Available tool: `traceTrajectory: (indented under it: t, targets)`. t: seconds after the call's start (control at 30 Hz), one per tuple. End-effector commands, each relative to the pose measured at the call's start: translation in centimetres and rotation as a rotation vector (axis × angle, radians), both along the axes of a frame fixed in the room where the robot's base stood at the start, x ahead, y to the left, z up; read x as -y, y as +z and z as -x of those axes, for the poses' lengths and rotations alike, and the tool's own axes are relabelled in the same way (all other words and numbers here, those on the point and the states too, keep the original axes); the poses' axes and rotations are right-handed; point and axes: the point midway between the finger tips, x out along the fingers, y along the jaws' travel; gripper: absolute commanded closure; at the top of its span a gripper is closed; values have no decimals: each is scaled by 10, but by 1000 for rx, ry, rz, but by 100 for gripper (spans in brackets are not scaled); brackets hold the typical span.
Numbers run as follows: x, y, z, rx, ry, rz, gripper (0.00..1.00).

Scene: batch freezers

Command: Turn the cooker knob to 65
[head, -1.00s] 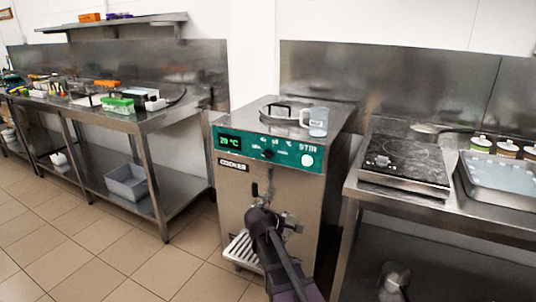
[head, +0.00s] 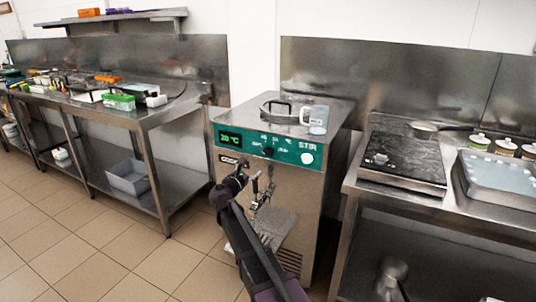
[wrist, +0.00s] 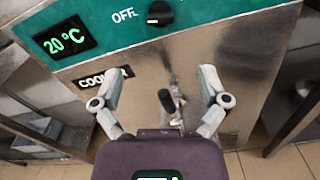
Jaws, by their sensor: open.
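The cooker (head: 290,235) is a steel box with a green control panel (head: 225,150). Its black knob (head: 267,152) sits mid-panel, and the display (head: 230,138) reads 20 °C. In the wrist view the knob (wrist: 160,13) is at the top edge, beside the word OFF, and the display (wrist: 64,40) is at upper left. My gripper (head: 238,180) is in front of the cooker, below and left of the knob. In the wrist view my gripper (wrist: 160,82) is open and empty, its fingers apart below the knob.
A tap with a black lever (wrist: 166,100) sticks out of the cooker front below the panel. A white STIR button (head: 307,158) is right of the knob. A clear jug (head: 315,119) stands on top. Steel tables flank the cooker.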

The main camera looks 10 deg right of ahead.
Motion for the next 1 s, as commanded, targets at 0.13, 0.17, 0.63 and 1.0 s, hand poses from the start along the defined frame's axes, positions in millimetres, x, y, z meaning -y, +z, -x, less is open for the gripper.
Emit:
traceTrajectory:
  t: [0.13, 0.17, 0.63, 1.0]
  targets:
    - [1, 0, 0, 0, -2, -2, 6]
    - [1, 0, 0, 0, -2, -2, 6]
    - [23, 0, -31, 0, -4, -4, 6]
    - [57, 0, -77, 0, -5, -4, 6]
